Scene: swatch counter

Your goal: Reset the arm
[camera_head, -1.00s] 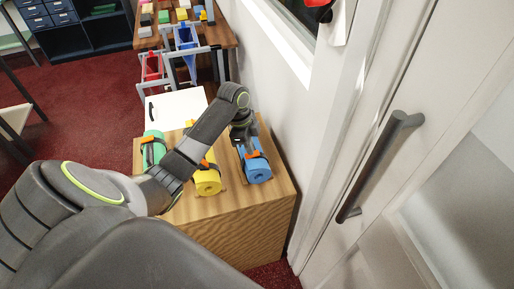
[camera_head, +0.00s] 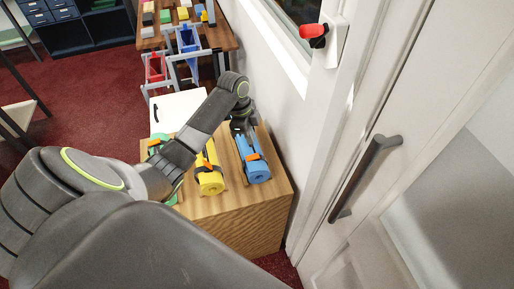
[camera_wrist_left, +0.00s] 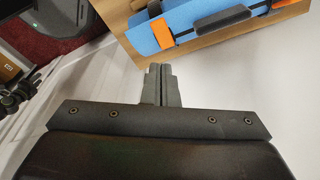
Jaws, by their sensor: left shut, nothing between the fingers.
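My left arm (camera_head: 205,125) reaches out over the wooden cabinet, and its wrist bends down near the far end of the blue roll (camera_head: 256,168). My left gripper shows best in the left wrist view (camera_wrist_left: 160,70), where its two fingers are together with nothing between them. The blue roll with orange straps also shows there (camera_wrist_left: 190,22), beyond the fingertips and apart from them. In the head view the fingertips are hard to make out. My right gripper is in neither view.
A yellow roll (camera_head: 209,181) and a partly hidden green roll (camera_head: 155,143) lie beside the blue one on the wooden cabinet (camera_head: 245,222). A wall and a white door with a dark handle (camera_head: 362,180) stand close on the right. Red carpet (camera_head: 95,92) is open at left.

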